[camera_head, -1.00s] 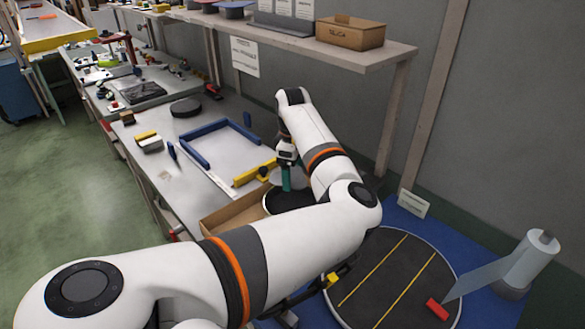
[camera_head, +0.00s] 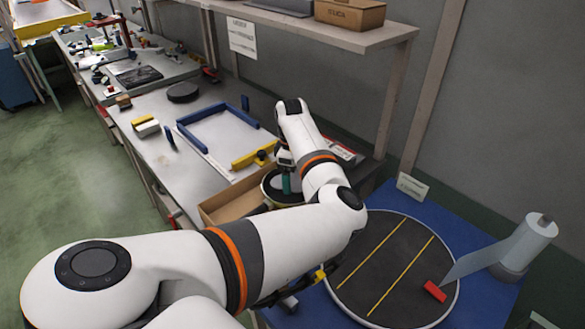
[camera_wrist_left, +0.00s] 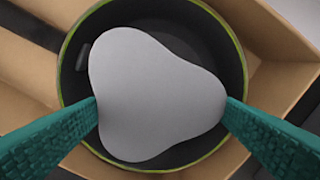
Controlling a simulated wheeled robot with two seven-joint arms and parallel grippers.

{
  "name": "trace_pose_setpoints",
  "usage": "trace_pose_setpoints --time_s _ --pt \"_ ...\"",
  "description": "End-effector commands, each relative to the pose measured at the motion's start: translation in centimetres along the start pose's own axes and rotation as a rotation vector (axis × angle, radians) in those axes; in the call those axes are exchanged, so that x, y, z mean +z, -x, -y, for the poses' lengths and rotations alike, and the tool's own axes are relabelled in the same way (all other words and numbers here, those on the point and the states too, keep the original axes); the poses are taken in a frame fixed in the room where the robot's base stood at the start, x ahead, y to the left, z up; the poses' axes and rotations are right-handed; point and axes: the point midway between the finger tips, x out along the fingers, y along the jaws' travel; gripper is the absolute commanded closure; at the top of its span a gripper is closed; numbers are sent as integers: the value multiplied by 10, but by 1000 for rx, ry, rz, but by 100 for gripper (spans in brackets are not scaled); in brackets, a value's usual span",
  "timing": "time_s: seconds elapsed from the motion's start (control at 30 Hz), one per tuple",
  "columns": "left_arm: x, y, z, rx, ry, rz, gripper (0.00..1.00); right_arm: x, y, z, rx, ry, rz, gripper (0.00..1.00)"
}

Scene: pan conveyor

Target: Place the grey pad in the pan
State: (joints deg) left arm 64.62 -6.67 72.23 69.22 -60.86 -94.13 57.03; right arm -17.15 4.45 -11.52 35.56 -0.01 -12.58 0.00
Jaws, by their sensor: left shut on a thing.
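The grey pad is a flat, smooth, three-lobed piece, seen in the left wrist view (camera_wrist_left: 150,85). My left gripper (camera_wrist_left: 162,105) has its two teal fingers shut on opposite edges of it. The pan, dark with a thin green rim, lies beneath the pad in the left wrist view (camera_wrist_left: 215,50). The pad lies within the rim's outline and hides much of the pan's floor; I cannot tell if they touch. In the head view my left gripper (camera_head: 287,182) points down at the pan (camera_head: 268,187), partly hidden by my arm. My right gripper is not in view.
The pan sits in an open cardboard box (camera_head: 225,207) at the bench end. A blue frame (camera_head: 190,142) and a yellow block (camera_head: 250,158) lie beside it. A shelf (camera_head: 330,32) overhangs behind. A dark round turntable (camera_head: 375,290) with a red block (camera_head: 435,291) is at right.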

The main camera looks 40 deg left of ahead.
Motion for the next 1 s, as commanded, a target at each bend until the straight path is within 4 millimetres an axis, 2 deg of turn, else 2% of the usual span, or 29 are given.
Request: trace_pose_setpoints --time_s 0.2,0.23,0.3,0.33,0.53,0.67,0.77,1.0 --pt "0 0 0 0 0 0 35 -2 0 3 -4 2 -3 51" --pt "0 0 0 0 0 0 13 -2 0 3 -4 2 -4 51" --pt "0 0 0 0 0 0 1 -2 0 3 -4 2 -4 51" --pt "0 0 0 0 1 0 0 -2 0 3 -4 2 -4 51" --pt "0 1 0 -1 1 0 0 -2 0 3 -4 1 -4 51" --pt "0 10 1 -3 1 0 0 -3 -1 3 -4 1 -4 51" --pt "0 25 1 -4 1 0 0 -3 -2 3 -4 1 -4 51" --pt "0 77 1 -5 1 0 0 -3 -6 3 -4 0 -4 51"
